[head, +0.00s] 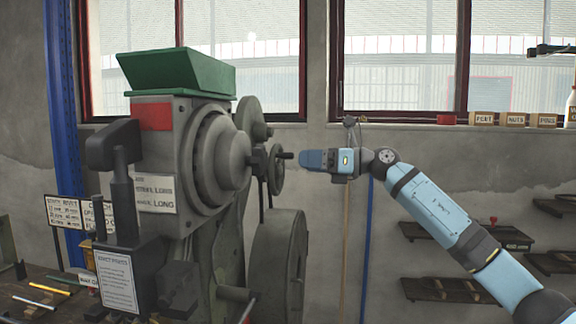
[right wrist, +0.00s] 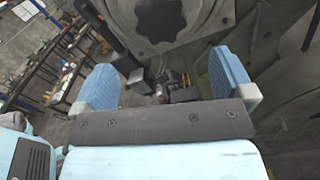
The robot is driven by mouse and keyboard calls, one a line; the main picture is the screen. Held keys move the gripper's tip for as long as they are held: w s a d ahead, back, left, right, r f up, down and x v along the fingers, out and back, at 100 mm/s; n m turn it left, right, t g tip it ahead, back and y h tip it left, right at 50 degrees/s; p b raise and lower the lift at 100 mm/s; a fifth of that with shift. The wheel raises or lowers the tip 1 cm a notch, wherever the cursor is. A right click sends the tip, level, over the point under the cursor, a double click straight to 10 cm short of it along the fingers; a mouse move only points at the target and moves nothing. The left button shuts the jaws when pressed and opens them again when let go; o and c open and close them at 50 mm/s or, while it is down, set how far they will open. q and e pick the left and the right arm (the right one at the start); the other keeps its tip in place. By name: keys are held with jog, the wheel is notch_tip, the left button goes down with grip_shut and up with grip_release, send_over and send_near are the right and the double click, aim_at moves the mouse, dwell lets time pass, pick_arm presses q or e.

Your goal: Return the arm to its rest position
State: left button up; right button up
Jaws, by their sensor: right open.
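My right arm (head: 435,210) reaches in from the lower right in the head view. Its gripper (head: 312,159) points left, in front of the press's wheel and handle. In the right wrist view the two blue fingers (right wrist: 163,82) stand wide apart with nothing between them. The gripper looks apart from the handle (head: 284,155), though the depth between them is hard to tell. My left gripper does not show in either view.
A big grey rivet press (head: 190,160) with a green hopper (head: 175,70) fills the left. A workbench (head: 40,290) with coloured pens lies at lower left. Wall shelves (head: 440,290) hang behind my arm. Small labelled boxes (head: 513,119) line the window sill.

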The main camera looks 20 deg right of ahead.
jog(key=shift+v, duration=0.95)
